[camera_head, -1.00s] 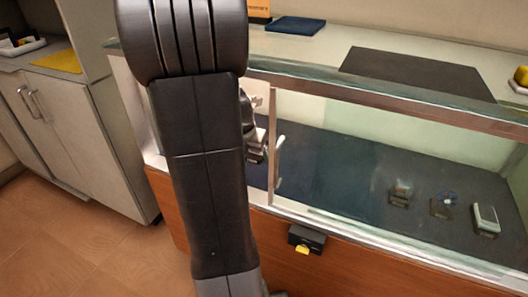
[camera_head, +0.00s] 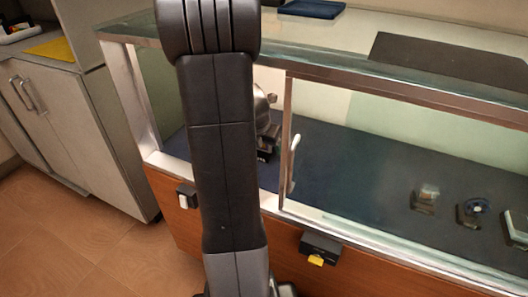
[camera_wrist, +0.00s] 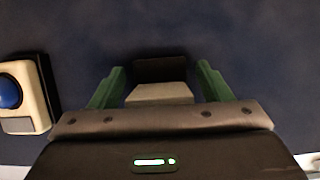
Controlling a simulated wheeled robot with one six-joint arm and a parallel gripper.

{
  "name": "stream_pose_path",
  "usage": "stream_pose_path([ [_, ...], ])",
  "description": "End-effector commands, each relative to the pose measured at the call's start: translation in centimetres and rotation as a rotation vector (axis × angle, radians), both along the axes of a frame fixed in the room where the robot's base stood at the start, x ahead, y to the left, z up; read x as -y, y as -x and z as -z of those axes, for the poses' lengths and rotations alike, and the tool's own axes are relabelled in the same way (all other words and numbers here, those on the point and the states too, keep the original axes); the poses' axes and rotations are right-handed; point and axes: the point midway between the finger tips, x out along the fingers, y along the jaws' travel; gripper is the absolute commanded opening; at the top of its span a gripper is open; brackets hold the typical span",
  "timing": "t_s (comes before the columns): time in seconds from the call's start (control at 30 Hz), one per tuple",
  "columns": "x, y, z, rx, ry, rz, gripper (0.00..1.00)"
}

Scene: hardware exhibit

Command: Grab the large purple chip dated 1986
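No chip that I can make out as purple or dated 1986 shows in either view. In the wrist view my gripper (camera_wrist: 160,88) has its two green fingers spread apart. A light grey block (camera_wrist: 160,94) with a dark part behind it sits between the fingers, with gaps on both sides. I cannot tell what it is. In the head view my arm hides most of the gripper. A silver part of my wrist shows behind the glass, with a small dark item (camera_head: 267,152) below it inside the display case (camera_head: 350,170).
A pale device with a blue button (camera_wrist: 12,92) lies left of the fingers. Several small exhibits, including one on a dark base (camera_head: 425,200), stand on the case's right side. The case has a metal frame post (camera_head: 287,140) and a lock box (camera_head: 320,246) in front. A grey cabinet (camera_head: 80,130) stands left.

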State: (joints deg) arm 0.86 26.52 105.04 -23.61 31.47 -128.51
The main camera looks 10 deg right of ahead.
Motion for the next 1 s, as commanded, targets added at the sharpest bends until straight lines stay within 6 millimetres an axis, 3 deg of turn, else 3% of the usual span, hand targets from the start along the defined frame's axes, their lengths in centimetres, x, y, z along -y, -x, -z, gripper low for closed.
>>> stream_pose_path([
  [0.03,0.0,0.0,0.0,0.0,0.0,0.0,0.6],
  [0.2,0.0,0.0,0.0,0.0,0.0,0.0,0.28],
  [0.57,0.0,0.0,-0.4,0.001,0.0,0.0,0.28],
  [0.9,0.0,0.0,-4.2,0.002,0.0,0.0,0.28],
  [1.0,-1.2,1.7,-3.6,-0.001,0.0,-0.004,0.28],
])
